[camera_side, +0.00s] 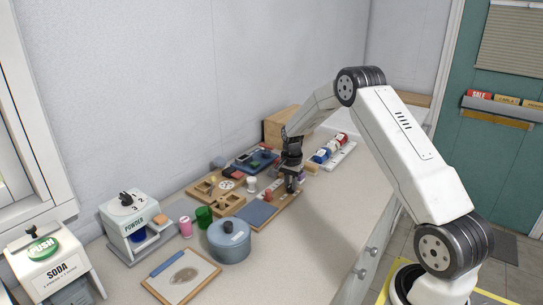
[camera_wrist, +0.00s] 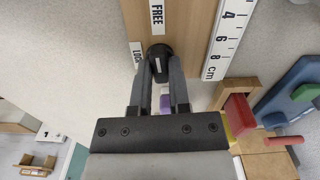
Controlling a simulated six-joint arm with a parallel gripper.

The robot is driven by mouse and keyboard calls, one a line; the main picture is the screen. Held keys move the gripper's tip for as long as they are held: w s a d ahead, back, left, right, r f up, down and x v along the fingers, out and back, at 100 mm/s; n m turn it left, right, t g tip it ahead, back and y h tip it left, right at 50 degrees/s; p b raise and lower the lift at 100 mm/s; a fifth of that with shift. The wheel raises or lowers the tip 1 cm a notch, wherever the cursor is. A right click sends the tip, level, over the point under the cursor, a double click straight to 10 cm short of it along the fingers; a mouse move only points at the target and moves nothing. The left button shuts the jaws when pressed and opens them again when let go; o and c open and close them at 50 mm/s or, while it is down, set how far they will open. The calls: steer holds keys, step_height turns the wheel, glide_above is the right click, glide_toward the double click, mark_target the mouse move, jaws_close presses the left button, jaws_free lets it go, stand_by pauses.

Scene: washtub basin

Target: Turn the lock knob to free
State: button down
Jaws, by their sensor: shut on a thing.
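The black lock knob (camera_wrist: 158,49) sits on a wooden board (camera_wrist: 187,28) in the wrist view. A FREE label (camera_wrist: 157,16) lies beyond it, and a LOCK label (camera_wrist: 136,54) lies to its left. My gripper (camera_wrist: 161,66) has its two fingers on either side of the knob and is shut on it. A pale mark shows on the knob between the fingertips; I cannot tell which label it points to. In the side view my gripper (camera_side: 291,186) is down at the boards on the counter, and the knob is hidden there.
A cm scale (camera_wrist: 226,40) lies right of the knob. A red block (camera_wrist: 240,115) and a blue piece (camera_wrist: 290,90) are further right. The counter's front right is clear.

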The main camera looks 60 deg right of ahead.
mark_target(290, 186)
steer(key=shift+m, duration=0.6)
steer(key=c, duration=0.6)
jaws_free()
steer(key=shift+r, duration=3.95)
steer(key=s+a+n+t, duration=0.1)
steer(key=s+a+n, duration=0.5)
steer(key=a, duration=0.3)
steer(key=s+a+n, duration=0.6)
steer(key=a, duration=0.3)
steer(key=s+a+r+n+t, duration=0.1)
steer(key=s+a+n, duration=0.5)
steer(key=a, duration=0.3)
steer(key=shift+a+t, duration=0.3)
steer(key=shift+a, duration=0.1)
